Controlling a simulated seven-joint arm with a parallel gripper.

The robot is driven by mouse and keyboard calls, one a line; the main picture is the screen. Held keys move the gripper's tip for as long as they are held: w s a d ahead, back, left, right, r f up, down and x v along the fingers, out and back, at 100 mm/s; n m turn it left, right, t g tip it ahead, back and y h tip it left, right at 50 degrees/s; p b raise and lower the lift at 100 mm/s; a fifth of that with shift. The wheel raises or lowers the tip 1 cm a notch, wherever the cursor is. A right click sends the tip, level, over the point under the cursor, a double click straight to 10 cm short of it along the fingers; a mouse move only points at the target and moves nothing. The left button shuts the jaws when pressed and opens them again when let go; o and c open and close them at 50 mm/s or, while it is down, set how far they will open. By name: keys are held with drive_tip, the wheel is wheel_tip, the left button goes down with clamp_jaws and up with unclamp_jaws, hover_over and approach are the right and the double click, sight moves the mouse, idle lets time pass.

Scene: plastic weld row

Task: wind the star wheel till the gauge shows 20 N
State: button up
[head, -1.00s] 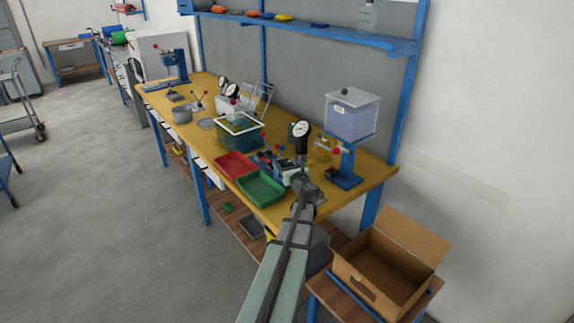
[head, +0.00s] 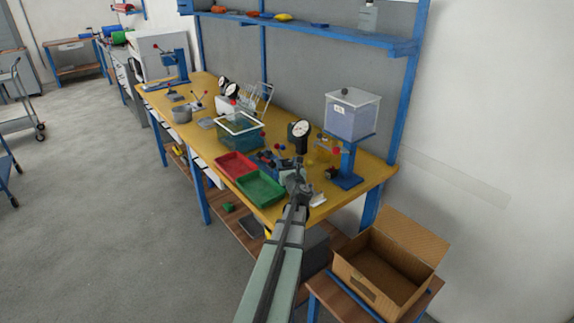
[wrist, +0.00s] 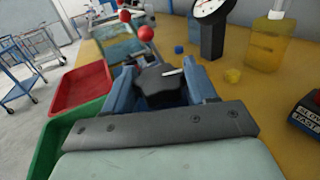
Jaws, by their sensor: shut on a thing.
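The star wheel (wrist: 160,87) is a dark lobed knob in the wrist view, between the two blue jaws of my gripper (wrist: 163,80). My gripper is shut on it. A small light pin shows at its upper right. In the head view my gripper (head: 298,178) is at the front of the yellow bench and hides the wheel. The gauge (wrist: 208,8) has a round white dial on a black stand, just beyond the wheel; it also shows in the head view (head: 299,129). Its top is cut off in the wrist view, and its reading is too small to tell.
Red (head: 234,165) and green (head: 262,188) trays lie left of my gripper. Red ball knobs (wrist: 146,33) stand close beyond the jaws. A yellow bottle (wrist: 265,45) and a blue stand (head: 347,165) are to the right. A cardboard box (head: 385,275) sits lower right.

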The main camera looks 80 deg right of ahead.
drive_tip(key=shift+r+m+g+h, duration=0.25)
drive_tip(key=shift+m+g, duration=0.35)
drive_tip(key=shift+g, duration=0.3)
drive_tip(key=shift+f+g, duration=0.1)
drive_tip(key=shift+g, duration=0.2)
drive_tip(key=o, duration=1.1)
drive_tip(key=shift+c, duration=0.2)
drive_tip(key=shift+a+f, duration=0.1)
drive_tip(key=v, duration=1.3)
drive_tip(key=shift+a, duration=0.3)
